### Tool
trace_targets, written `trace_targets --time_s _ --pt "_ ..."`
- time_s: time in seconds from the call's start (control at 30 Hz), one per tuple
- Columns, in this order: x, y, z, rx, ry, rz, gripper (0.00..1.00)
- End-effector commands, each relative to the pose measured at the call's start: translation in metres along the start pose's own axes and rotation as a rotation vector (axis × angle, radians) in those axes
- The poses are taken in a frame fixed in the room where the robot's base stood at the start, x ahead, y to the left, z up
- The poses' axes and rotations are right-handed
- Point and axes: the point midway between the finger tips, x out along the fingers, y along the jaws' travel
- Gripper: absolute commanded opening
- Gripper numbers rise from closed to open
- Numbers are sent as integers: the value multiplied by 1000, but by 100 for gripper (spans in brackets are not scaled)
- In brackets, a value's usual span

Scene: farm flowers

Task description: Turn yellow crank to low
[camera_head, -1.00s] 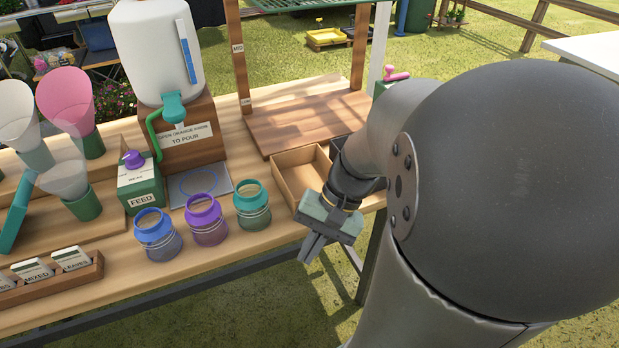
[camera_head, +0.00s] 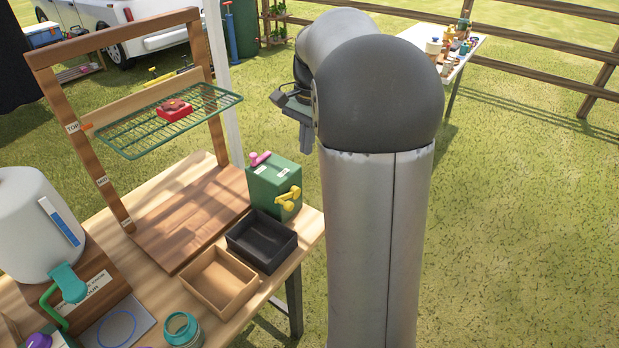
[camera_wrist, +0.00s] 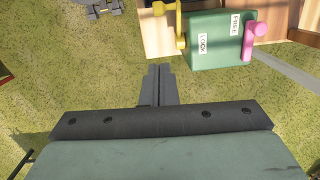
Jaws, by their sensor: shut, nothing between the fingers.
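A green box (camera_head: 273,192) stands at the table's right end. A yellow crank (camera_head: 288,199) is on its front face and a pink handle (camera_head: 261,158) is on top. In the wrist view the green box (camera_wrist: 216,55) is at upper right, with the yellow crank (camera_wrist: 181,20) at its left edge and the pink handle (camera_wrist: 256,40) at its right. Labels reading LOCK and FREE lie on the top by the pink handle; no low mark is readable. My gripper (camera_head: 306,143) is shut and empty, apart from the box. Its fingers (camera_wrist: 158,72) show below left of the crank.
A black tray (camera_head: 284,262) and a tan tray (camera_head: 212,312) sit beside the box on the table. A wooden frame with a green wire shelf (camera_head: 135,148) holding a red object stands behind left. Open grass lies to the right.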

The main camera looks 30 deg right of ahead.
Motion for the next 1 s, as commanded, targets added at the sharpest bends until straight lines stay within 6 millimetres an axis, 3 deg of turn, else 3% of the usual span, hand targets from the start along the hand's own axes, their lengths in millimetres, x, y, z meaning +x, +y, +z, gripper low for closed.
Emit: trace_targets --time_s 0.47,0.7,1.0 --pt "96 1 3 -2 -4 2 0" --pt "115 1 25 -3 -3 1 0" --pt "120 1 29 -2 -1 -1 0"
